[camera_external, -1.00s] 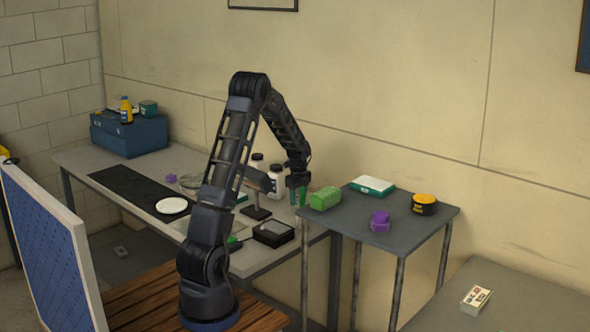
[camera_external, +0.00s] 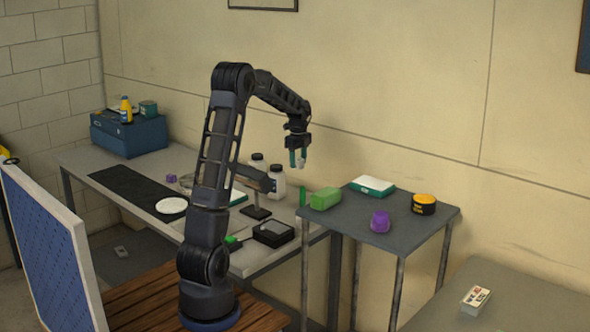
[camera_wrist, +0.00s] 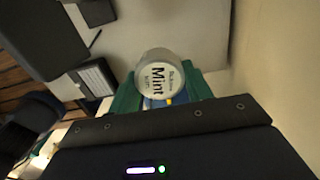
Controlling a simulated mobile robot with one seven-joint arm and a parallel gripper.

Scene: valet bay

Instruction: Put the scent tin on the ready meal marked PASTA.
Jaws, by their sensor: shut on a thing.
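My gripper (camera_external: 298,160) is raised above the gap between the long bench and the side table, its green fingers shut on the scent tin (camera_wrist: 160,75). The tin is round and pale, with a lid lettered "Mint". It also shows small between the fingertips in the external view (camera_external: 301,164). A similar green and white box (camera_external: 237,197) lies on the bench, partly hidden by my arm. I cannot read PASTA on either.
White bottles (camera_external: 278,182) and a black box (camera_external: 273,233) stand on the bench (camera_external: 85,158). A small white box (camera_external: 475,299) lies lower right.

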